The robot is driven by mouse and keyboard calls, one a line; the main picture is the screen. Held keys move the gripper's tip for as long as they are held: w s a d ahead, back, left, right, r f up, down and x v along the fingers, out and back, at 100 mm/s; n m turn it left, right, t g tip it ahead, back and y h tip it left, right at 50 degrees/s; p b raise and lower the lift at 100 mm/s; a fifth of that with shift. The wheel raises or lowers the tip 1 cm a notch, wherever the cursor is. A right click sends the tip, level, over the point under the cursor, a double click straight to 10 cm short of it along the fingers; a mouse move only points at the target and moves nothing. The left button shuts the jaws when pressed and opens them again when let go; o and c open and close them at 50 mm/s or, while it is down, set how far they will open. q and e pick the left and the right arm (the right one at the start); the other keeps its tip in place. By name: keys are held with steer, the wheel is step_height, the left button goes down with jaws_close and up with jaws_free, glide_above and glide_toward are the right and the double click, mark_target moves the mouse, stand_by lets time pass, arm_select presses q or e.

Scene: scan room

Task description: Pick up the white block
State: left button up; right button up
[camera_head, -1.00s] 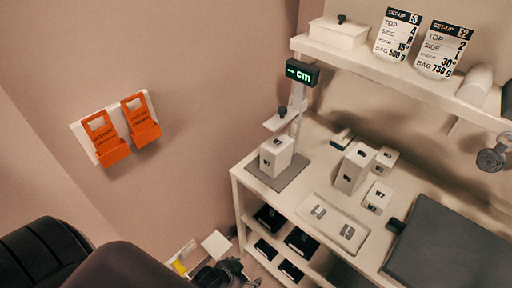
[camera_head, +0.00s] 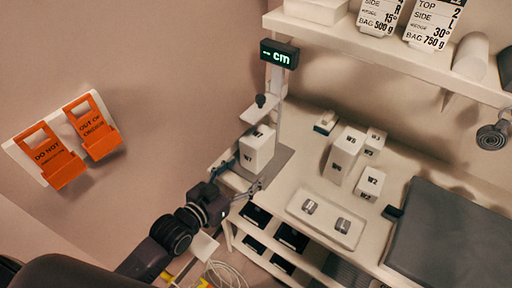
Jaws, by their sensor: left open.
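Several white blocks are in view. The block marked W7 (camera_head: 257,148) stands on the grey plate of the height gauge (camera_head: 276,85) at the table's left end. A tall block marked W5 (camera_head: 343,155), a small block marked W3 (camera_head: 375,141) and a block marked W2 (camera_head: 369,183) stand together to the right. My left gripper (camera_head: 240,178) is open and empty at the table's left front corner, just in front of and below the W7 block. I cannot tell whether it touches the block. My right gripper is not in view.
A white tray (camera_head: 293,209) holds two small grey pieces. A dark grey pad (camera_head: 455,235) covers the table's right part. A shelf (camera_head: 400,62) with set-up cards overhangs the back. Orange signs (camera_head: 58,165) hang on the left wall. Dark items lie on the shelves below.

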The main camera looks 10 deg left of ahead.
mark_target(257, 138)
arm_select(q)
steer(key=w+r+t, duration=0.1)
steer(key=w+a+r+t, duration=0.1)
steer(key=r, duration=0.1)
steer(key=shift+w+a+r+h, duration=0.15)
steer(key=shift+w+a+h, duration=0.1)
steer(key=shift+h, duration=0.15)
steer(key=shift+w+r, duration=0.3)
steer(key=shift+r, duration=0.05)
steer(key=x, duration=0.2)
steer(key=p+x, duration=0.1)
steer(key=x, duration=0.3)
steer(key=shift+w+d+r+p, duration=0.25)
steer(key=shift+d+r+p, duration=0.05)
steer(key=shift+d+r, duration=0.1)
steer(key=shift+w+d+f, duration=0.1)
steer(key=shift+w, duration=0.2)
steer(key=shift+s, duration=0.1)
steer(key=shift+c, duration=0.2)
steer(key=c, duration=1.8)
jaws_close()
steer(key=shift+r, duration=0.25)
